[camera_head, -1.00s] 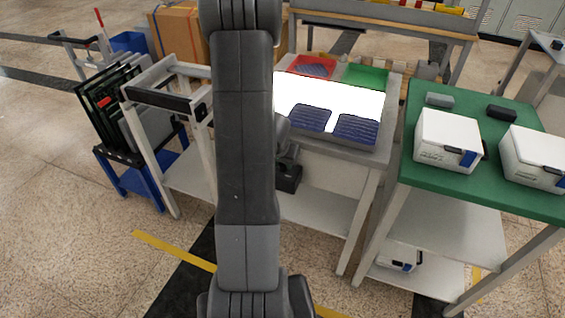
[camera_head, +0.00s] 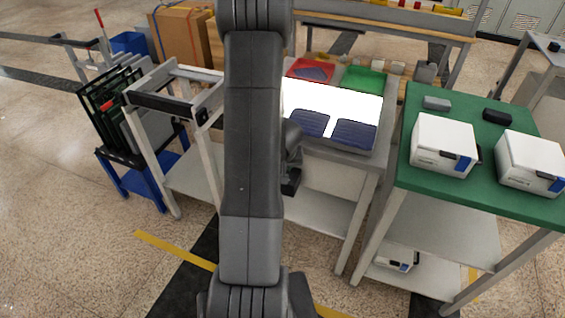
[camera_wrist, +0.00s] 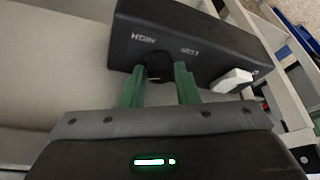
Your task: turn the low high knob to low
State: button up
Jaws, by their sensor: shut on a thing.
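The low high knob (camera_wrist: 158,67) is a dark round knob on the face of a dark control box (camera_wrist: 215,50) in the wrist view. White lettering, seen tilted, reads like HIGH on the left and LOW on the right, just beyond the knob. My gripper (camera_wrist: 159,78) has its two green fingers on either side of the knob and is shut on it. The knob's pointer mark cannot be made out. In the head view my arm hides most of the gripper and the knob.
A white lever or switch (camera_wrist: 232,81) sticks out of the box to the right of the fingers. In the head view, a lit bench (camera_head: 345,103) holds red and green trays. A green-topped table (camera_head: 424,178) with white boxes stands at right, a grey frame (camera_head: 160,103) at left.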

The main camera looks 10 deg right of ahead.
dwell(0.3)
jog(key=o, duration=1)
jog(key=shift+c, duration=0.2)
jog(key=p+v, duration=0.9)
jog(key=v, duration=0.4)
jog(key=shift+s+r+p, duration=0.2)
jog(key=shift+r+p, duration=0.1)
jog(key=shift+r, duration=0.05)
